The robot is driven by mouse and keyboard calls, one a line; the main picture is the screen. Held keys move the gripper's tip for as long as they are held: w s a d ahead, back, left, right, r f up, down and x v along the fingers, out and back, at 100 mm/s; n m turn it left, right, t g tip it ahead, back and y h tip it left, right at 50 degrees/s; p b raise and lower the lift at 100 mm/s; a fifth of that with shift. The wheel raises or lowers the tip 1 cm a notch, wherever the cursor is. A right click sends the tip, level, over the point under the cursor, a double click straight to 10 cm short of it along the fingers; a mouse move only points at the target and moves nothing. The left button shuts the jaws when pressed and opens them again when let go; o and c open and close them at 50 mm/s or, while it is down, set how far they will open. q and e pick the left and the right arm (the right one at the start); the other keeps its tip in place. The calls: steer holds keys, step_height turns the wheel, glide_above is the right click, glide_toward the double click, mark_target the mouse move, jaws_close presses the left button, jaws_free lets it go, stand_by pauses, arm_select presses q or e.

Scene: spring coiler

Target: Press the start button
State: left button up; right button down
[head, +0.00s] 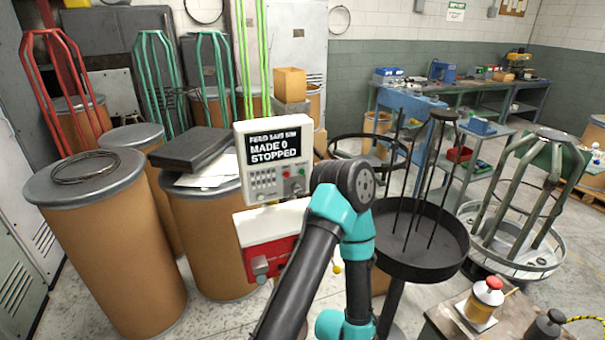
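A white control panel (272,158) stands left of centre in the head view. Its dark screen (274,145) reads "MADE 0" and "STOPPED" under a smaller line. Neither gripper shows.
A red and white machine body (270,250) sits below the panel. Brown drums (108,250) stand left. A dark round tray with upright rods (422,250) stands right of my arm. A red-capped object (488,289) sits on a low table at lower right.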

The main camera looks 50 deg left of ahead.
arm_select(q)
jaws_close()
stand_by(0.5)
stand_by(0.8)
